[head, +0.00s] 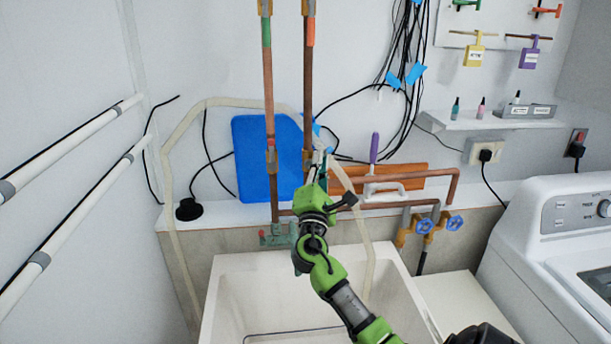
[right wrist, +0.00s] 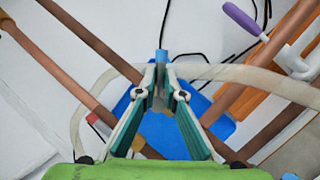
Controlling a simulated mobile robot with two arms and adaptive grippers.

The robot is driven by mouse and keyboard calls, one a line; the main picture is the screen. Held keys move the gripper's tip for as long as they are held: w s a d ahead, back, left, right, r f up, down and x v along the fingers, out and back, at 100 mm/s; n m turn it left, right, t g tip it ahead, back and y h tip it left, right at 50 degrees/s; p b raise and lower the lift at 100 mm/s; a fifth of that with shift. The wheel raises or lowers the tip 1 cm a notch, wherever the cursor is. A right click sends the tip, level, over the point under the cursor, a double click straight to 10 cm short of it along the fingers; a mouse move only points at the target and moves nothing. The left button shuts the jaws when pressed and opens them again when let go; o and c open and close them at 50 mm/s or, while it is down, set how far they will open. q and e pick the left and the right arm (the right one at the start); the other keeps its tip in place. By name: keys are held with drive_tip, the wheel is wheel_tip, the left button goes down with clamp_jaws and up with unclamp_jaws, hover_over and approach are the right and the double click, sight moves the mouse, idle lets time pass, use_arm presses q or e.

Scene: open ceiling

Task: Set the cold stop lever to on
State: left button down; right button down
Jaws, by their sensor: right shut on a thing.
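The cold stop lever shows as a small blue handle end (right wrist: 162,56) just beyond my right fingertips in the right wrist view. My right gripper (head: 321,168) is at the right pipe's valve. Its fingers (right wrist: 161,88) are shut on the lever, whose lower part and valve body are largely hidden between them. I cannot tell the lever's exact angle. My left gripper is not in view.
Two vertical copper pipes (head: 268,95) rise behind a white sink (head: 245,290). A blue board (head: 252,165) leans behind them. A pale hose (head: 178,135) loops around. Blue valve wheels (head: 455,223) and a washer (head: 560,240) stand at right.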

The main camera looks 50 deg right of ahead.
drive_tip(key=n+t+y, duration=0.1)
drive_tip(key=n+t, duration=0.1)
drive_tip(key=n, duration=0.2)
drive_tip(key=a+r+n+t+y+p, duration=0.1)
drive_tip(key=n+t+y, duration=0.1)
drive_tip(key=n, duration=0.3)
drive_tip(key=w+n+t+y, duration=0.1)
drive_tip(key=n+y, duration=0.1)
drive_tip(key=n, duration=0.2)
drive_tip(key=shift+a+r+n+t, duration=0.15)
drive_tip(key=shift+r+n+t, duration=0.15)
drive_tip(key=shift+n+t, duration=0.1)
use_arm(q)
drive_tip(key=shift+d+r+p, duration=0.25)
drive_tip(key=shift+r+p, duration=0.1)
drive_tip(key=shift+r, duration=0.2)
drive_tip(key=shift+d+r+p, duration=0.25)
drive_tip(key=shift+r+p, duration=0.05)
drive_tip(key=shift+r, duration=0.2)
use_arm(e)
drive_tip(key=shift+w+a+n+t+y, duration=0.1)
drive_tip(key=shift+n+t+y, duration=0.1)
drive_tip(key=shift+n+y, duration=0.5)
drive_tip(key=shift+w+a+n+t+y, duration=0.15)
drive_tip(key=shift+n+y, duration=0.25)
drive_tip(key=shift+n, duration=0.6)
drive_tip(key=c, duration=2.1)
unclamp_jaws()
drive_tip(key=shift+c, duration=0.2)
drive_tip(key=shift+f, duration=0.1)
